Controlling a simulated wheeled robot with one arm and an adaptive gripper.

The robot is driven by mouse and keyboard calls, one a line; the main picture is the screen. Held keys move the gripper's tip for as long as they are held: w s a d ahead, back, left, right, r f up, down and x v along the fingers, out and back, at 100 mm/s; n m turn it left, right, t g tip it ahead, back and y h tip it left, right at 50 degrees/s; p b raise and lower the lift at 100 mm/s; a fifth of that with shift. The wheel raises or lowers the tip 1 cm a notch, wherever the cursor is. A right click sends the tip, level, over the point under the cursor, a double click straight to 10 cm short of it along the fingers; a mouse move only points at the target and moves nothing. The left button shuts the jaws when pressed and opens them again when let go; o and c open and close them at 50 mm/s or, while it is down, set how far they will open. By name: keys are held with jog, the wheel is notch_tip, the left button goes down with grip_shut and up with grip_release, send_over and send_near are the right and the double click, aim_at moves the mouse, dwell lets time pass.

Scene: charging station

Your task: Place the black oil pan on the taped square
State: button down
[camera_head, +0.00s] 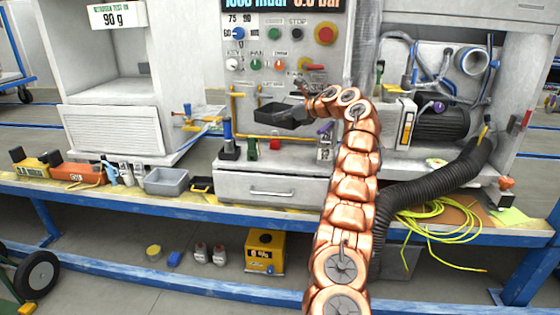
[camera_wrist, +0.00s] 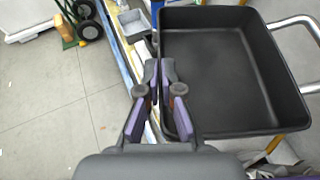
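The black oil pan (camera_head: 275,117) is a shallow open tray in front of the control panel in the head view, seemingly above the grey drawer unit. It fills the right of the wrist view (camera_wrist: 225,75), and its inside looks empty. My gripper (camera_head: 302,113) is at the pan's right end in the head view. In the wrist view, the two fingertips of my gripper (camera_wrist: 159,72) close on the pan's near side wall, one on each side. I cannot clearly make out the taped square in either view.
The grey drawer unit (camera_head: 270,188) stands on the blue-framed bench (camera_head: 120,198). A small grey bin (camera_head: 167,182) is to its left. A black hose (camera_head: 430,188) and a yellow-green cable (camera_head: 440,225) lie to the right. Yellow pipes (camera_head: 233,105) run close beside the pan.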

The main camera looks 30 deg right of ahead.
notch_tip(320, 180, down, 18)
jog(key=b, duration=0.4)
jog(key=shift+r+b, duration=0.25)
jog(key=shift+b, duration=0.15)
jog(key=shift+f, duration=0.2)
jog(key=c, duration=1.3)
grip_release()
jog(key=shift+r, duration=0.1)
jog(key=v, duration=1.2)
jog(key=shift+r+p, duration=0.2)
jog(key=shift+p, duration=0.15)
